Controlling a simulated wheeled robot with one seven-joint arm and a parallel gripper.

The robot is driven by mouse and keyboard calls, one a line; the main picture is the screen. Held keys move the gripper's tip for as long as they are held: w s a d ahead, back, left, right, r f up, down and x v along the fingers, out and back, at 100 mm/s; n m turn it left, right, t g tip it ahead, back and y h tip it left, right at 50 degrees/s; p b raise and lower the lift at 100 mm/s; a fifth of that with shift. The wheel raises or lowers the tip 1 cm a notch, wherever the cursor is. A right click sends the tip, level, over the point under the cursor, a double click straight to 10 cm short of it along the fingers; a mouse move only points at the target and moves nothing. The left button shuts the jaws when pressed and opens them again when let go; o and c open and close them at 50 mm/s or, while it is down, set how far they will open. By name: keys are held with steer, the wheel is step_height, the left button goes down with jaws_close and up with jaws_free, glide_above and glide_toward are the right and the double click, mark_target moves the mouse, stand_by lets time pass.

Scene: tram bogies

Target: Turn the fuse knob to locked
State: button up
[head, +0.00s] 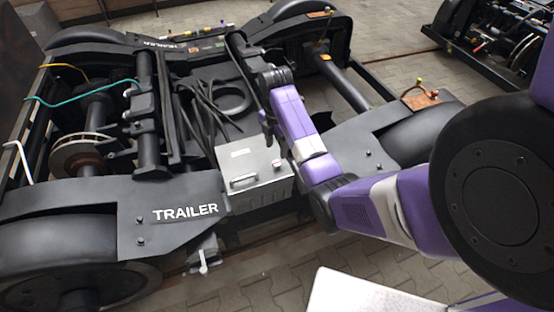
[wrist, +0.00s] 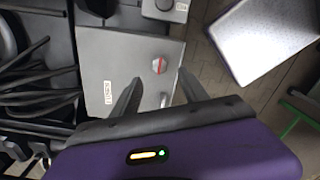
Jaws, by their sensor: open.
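The fuse box is a grey box (head: 262,158) with a metal handle, set in the trailer bogie in the head view. Its lid (wrist: 105,55) fills the middle of the wrist view and bears a label (wrist: 107,92). The red fuse knob (wrist: 158,65) sits on the lid; it also shows small in the head view (head: 277,163). My gripper (wrist: 159,77) is open and empty, its two dark fingers apart. In the wrist view the knob appears between and slightly beyond the fingertips; I cannot tell how far above it they are. The knob's lock position is not readable.
Black cables (head: 205,105) lie left of the box. Dark bogie frame beams (head: 150,110) stand around it. A small grey unit (wrist: 165,8) is near the lid's upper edge in the wrist view. A pale flat panel (head: 365,292) is at the bottom of the head view.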

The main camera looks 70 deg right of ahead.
mark_target(277, 163)
step_height(277, 163, down, 8)
steer(key=shift+r, duration=0.15)
stand_by(0.3)
jaws_close()
